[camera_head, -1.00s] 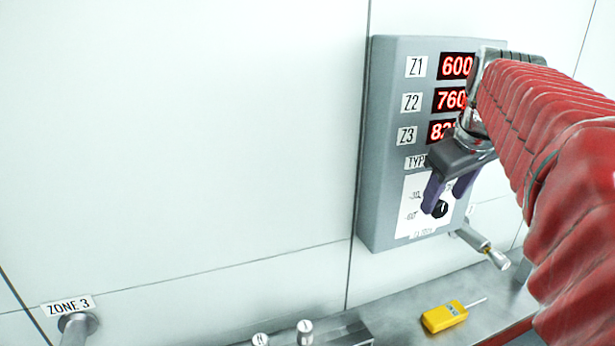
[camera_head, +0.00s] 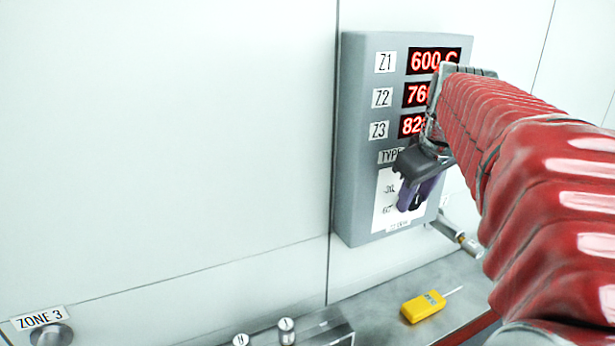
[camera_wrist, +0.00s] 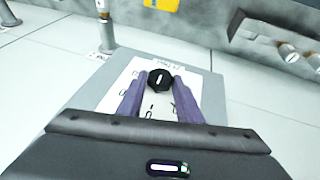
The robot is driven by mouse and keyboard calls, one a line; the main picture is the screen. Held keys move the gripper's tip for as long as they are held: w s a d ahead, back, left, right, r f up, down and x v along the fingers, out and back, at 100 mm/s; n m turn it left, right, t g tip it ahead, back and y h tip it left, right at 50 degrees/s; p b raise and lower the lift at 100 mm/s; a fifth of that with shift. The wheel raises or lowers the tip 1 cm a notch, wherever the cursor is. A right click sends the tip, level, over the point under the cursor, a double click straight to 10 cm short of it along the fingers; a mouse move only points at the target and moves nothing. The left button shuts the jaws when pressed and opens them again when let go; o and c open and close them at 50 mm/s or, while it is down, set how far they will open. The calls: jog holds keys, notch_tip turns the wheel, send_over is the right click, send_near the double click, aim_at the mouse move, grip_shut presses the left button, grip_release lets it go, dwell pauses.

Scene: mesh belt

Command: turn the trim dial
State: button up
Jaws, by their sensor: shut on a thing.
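The trim dial (camera_wrist: 160,79) is a small black knob with a white mark, on a white scale plate low on the grey control panel (camera_head: 357,140). My gripper (camera_head: 410,204) reaches down in front of the panel, and its two purple fingers are shut on the dial, one on each side. In the wrist view the dial sits between the fingertips, its white mark lying along the direction of the fingers. In the head view the fingers and wrist cover most of the dial and part of the scale.
Red displays Z1 (camera_head: 432,61), Z2 and Z3 sit above, partly hidden by my arm. A yellow handheld meter (camera_head: 423,306) lies on the metal shelf below. Small knobs (camera_head: 287,330) stand at lower left.

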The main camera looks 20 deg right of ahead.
jog(key=shift+a, duration=0.1)
jog(key=c, duration=0.3)
jog(key=shift+y, duration=0.4)
jog(key=shift+d+y, duration=0.35)
jog(key=shift+y, duration=0.35)
jog(key=y, duration=0.1)
jog(key=m+y, duration=0.1)
jog(key=y, duration=0.1)
jog(key=shift+d, duration=0.35)
jog(key=y, duration=0.2)
jog(key=m+y, duration=0.1)
jog(key=y, duration=0.3)
jog(key=shift+d+f, duration=0.3)
jog(key=shift+d, duration=0.1)
